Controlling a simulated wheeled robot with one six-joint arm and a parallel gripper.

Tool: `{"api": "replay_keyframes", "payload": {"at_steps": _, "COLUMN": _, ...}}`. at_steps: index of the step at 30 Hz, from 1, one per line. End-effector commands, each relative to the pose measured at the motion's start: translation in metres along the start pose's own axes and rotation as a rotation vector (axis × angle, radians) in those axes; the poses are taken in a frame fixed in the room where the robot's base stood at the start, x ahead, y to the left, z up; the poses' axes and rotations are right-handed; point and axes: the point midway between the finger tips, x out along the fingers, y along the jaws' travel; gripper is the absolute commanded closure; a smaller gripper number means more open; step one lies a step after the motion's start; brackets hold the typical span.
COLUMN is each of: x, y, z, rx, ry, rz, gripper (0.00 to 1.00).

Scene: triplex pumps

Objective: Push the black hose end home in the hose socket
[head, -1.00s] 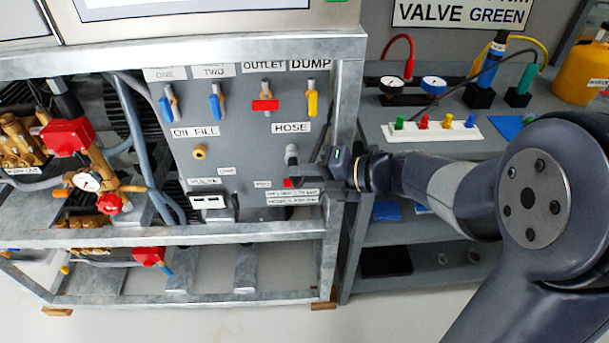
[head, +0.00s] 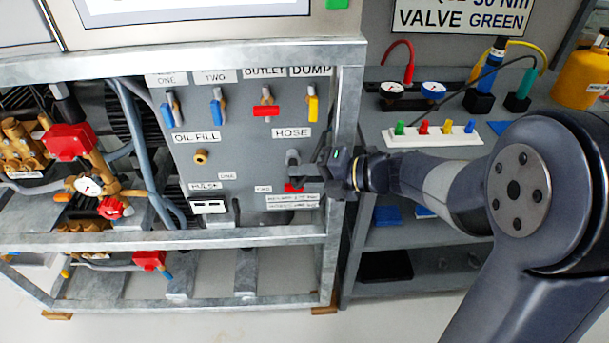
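The hose socket (head: 293,158) is a grey fitting on the grey panel, just under the HOSE label (head: 291,133). My gripper (head: 308,173) is at the panel's right side, with its dark fingers pointing left. Its tips are beside and slightly below the socket; whether they touch it is unclear. The fingers are small and dark, so I cannot tell whether they are open or shut. I cannot make out the black hose end; it may be hidden at the fingers.
A red part (head: 293,187) sits just below the fingers. The brass OIL FILL port (head: 200,157) and coloured valve levers (head: 266,111) are on the same panel. A grey shelf (head: 420,237) is behind my arm.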

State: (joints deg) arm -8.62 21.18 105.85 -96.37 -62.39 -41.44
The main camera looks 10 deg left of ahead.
Motion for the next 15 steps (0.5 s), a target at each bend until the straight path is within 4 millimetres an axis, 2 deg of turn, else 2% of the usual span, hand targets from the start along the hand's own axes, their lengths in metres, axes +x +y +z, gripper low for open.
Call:
{"api": "replay_keyframes", "payload": {"at_steps": 1, "x": 0.0001, "y": 0.0001, "z": 0.0003, "rx": 0.0, "ry": -0.001, "rz": 0.001, "gripper": 0.78}}
{"api": "replay_keyframes", "payload": {"at_steps": 9, "x": 0.0, "y": 0.0, "z": 0.0002, "rx": 0.0, "ry": -0.001, "rz": 0.0, "gripper": 0.58}}
{"api": "replay_keyframes", "payload": {"at_steps": 15, "x": -0.0004, "y": -0.0002, "z": 0.0001, "rx": 0.001, "ry": -0.001, "rz": 0.0, "gripper": 0.58}}
